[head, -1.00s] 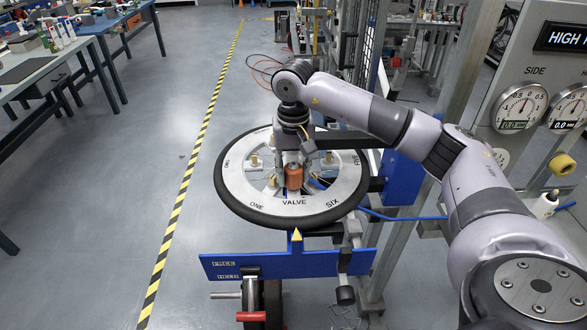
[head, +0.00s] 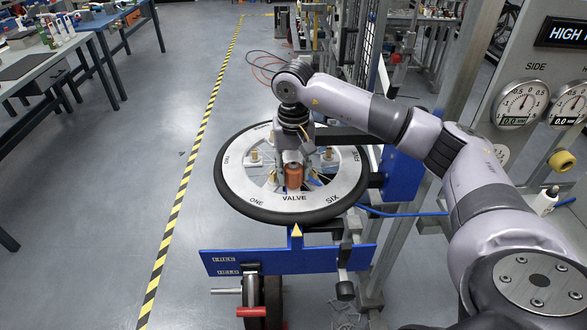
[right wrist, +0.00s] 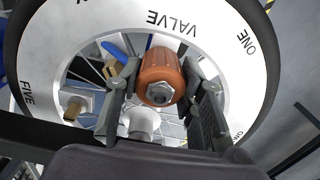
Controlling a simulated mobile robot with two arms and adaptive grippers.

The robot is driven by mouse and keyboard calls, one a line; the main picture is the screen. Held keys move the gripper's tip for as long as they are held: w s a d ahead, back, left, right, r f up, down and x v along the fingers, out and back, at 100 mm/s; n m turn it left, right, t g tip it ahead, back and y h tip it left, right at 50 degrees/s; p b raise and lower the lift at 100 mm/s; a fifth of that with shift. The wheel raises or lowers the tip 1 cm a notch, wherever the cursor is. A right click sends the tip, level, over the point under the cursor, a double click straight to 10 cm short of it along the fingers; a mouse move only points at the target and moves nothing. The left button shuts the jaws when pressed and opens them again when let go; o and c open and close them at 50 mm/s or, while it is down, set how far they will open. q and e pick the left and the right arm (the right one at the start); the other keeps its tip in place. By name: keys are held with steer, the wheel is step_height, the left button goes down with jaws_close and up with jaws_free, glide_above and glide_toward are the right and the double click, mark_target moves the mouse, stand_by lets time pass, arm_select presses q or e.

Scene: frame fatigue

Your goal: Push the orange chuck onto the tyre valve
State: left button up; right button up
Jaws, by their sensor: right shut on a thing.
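The orange chuck (head: 293,177) is a ribbed cylinder with a metal hex nut and dark opening on the end facing the wrist camera. It sits between the two dark fingers of my right gripper (head: 293,163), which are shut on it from both sides. The right wrist view also shows the chuck (right wrist: 160,78) and the fingers. The chuck is over the wheel opening, near the VALVE label on the white ring (head: 238,190). The black tyre (head: 290,217) surrounds the ring. I cannot see the tyre valve; the chuck and gripper cover that area. My left gripper is not in view.
Brass fittings (right wrist: 72,108) and spokes are inside the ring near the gripper. A blue hose (head: 415,214) runs right from the wheel. A blue plate (head: 330,260) stands in front, and a gauge panel (head: 540,80) is at the right. The floor left of the wheel is clear.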

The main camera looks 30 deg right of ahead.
mark_target(293, 167)
steer(key=o, duration=1.1)
steer(key=shift+c, duration=0.2)
steer(key=shift+r, duration=0.25)
step_height(293, 167, up, 12)
steer(key=shift+f, duration=0.25)
